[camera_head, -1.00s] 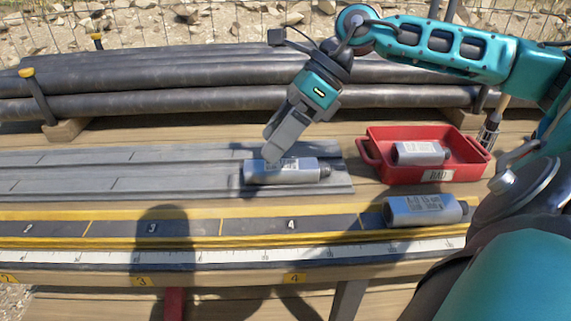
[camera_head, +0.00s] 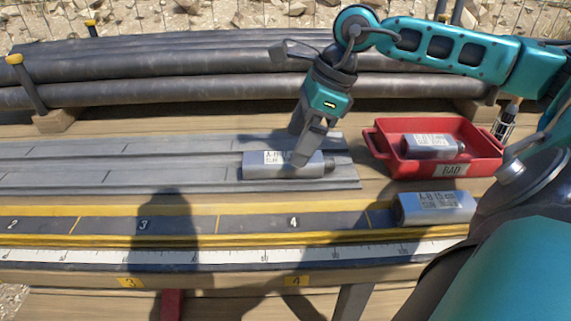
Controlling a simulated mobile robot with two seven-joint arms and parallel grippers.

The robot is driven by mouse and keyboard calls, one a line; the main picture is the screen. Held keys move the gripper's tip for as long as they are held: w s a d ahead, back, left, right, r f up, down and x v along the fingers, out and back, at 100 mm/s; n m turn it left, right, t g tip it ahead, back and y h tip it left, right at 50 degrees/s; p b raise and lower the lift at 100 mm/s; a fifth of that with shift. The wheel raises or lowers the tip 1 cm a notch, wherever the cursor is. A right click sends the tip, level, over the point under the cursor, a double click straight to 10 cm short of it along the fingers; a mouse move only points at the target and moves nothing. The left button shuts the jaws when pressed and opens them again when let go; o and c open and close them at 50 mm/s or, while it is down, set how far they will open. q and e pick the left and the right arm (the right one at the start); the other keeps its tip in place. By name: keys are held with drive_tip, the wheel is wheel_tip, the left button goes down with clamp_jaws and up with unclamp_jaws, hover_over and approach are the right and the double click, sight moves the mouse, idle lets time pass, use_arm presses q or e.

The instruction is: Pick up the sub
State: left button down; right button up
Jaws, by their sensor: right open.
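A silver cylindrical sub (camera_head: 268,165) with a printed label and a dark threaded end lies on its side on the grey grooved rack (camera_head: 130,179), near the rack's right end. My right gripper (camera_head: 301,158) points down at the sub's right half, its fingers overlapping the sub's body in the picture. It is open; whether it touches the sub I cannot tell. A second silver sub (camera_head: 434,208) lies at the right on the marked strip, partly behind my arm. A third sub (camera_head: 432,146) lies in the red tray. My left gripper is not in view.
The red tray (camera_head: 452,171), labelled BAD, stands right of the rack. Long dark pipes (camera_head: 180,84) lie along the back, with a yellow-capped post (camera_head: 26,80). A numbered strip (camera_head: 140,226) and a white ruler (camera_head: 180,257) run along the front. The rack's left part is clear.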

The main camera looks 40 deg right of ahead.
sight(287, 157)
drive_tip(key=shift+w+x, duration=0.1)
drive_tip(key=shift+x, duration=1.05)
drive_tip(key=shift+w+x, duration=0.15)
drive_tip(key=shift+x, duration=1.05)
drive_tip(key=shift+r, duration=0.15)
drive_tip(key=shift+c, duration=0.4)
drive_tip(key=c, duration=1.4)
